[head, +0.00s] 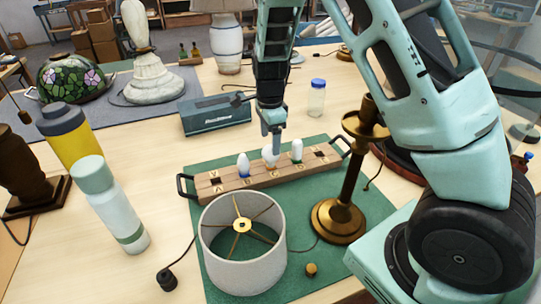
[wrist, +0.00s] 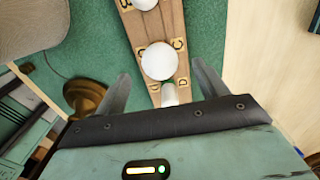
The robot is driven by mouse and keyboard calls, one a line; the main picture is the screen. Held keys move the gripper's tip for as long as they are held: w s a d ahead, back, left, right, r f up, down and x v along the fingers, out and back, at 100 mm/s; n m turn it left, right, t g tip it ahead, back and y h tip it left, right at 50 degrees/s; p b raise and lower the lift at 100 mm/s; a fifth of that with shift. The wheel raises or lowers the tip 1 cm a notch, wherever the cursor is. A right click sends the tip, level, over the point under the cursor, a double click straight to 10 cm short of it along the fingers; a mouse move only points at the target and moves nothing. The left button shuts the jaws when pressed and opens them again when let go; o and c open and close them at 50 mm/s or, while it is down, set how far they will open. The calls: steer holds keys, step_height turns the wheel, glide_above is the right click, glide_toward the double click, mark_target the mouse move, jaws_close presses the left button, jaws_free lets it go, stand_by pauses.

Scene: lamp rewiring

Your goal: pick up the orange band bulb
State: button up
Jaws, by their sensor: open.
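A wooden bulb rack (head: 230,184) with lettered slots stands on the green mat. It holds a blue-banded bulb (head: 243,165), a white bulb (head: 269,157) in the middle and a green-banded bulb (head: 297,150). No orange band shows; the middle bulb's band cannot be made out. My gripper (head: 274,141) is directly above the middle bulb, pointing down. In the wrist view, the open fingers (wrist: 163,85) point towards the rack, with the white bulb (wrist: 159,61) by the letter C just beyond and between the tips. The green-banded bulb (wrist: 170,94) is partly hidden by the gripper body.
A lampshade (head: 245,262) and brass lamp stand (head: 340,220) stand in front of the rack. A small brass knob (head: 311,269) lies on the green mat (head: 385,207). Bottles (head: 112,205) stand left, a blue-grey box (head: 215,114) and a blue-capped jar (head: 316,98) behind.

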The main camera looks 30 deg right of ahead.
mark_target(271, 158)
steer(key=shift+d+f+p, duration=0.1)
steer(key=shift+f+p, duration=0.7)
steer(key=shift+f, duration=3.15)
steer(key=c, duration=1)
